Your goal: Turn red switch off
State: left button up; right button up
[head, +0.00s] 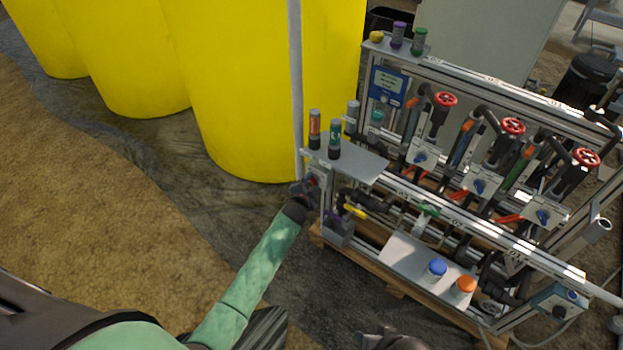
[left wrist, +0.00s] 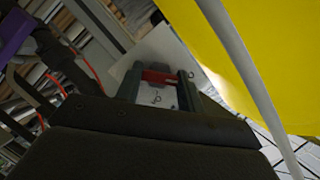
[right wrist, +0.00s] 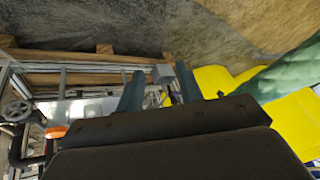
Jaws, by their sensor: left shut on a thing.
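The red switch (left wrist: 158,76) sits on a pale box in the left wrist view, between the two fingers of my left gripper (left wrist: 160,88). It also shows as a small red patch (head: 314,179) at the left end of the skid in the head view. My left gripper (head: 307,189) is shut on the red switch; the fingers partly hide it. The exact angle of the switch is hard to read. My right gripper (right wrist: 160,90) is open and empty in the right wrist view, and only its dark top shows at the bottom of the head view.
A small shelf (head: 358,166) with bottles stands just above the left gripper. Yellow tanks (head: 245,90) and a grey upright pole (head: 296,80) are close behind. The skid's lower plate (head: 408,263) holds blue-capped and orange-capped jars. Open ground lies to the left.

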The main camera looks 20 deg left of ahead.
pick_arm(q)
jog(key=shift+n+p, duration=0.6)
jog(key=shift+p, duration=0.3)
pick_arm(e)
jog(key=shift+g+h, duration=0.3)
jog(key=shift+g, duration=0.2)
jog(key=shift+w+d+v, duration=0.1)
jog(key=shift+d+v, duration=0.1)
jog(key=shift+v, duration=0.75)
jog(key=shift+w+d+v, duration=0.1)
jog(key=shift+d+v, duration=0.05)
jog(key=shift+v, duration=0.75)
jog(key=shift+d+v, duration=0.2)
jog(key=shift+v, duration=0.75)
jog(key=shift+f, duration=0.1)
pick_arm(q)
jog(key=o, duration=1)
jog(key=v, duration=0.7)
jog(key=shift+s+a+r+b, duration=0.15)
jog(key=shift+s+r+b, duration=0.05)
jog(key=shift+s+b, duration=0.15)
pick_arm(e)
jog(key=shift+w+a+f, duration=0.2)
jog(key=shift+a+f, duration=0.25)
jog(key=shift+f, duration=0.05)
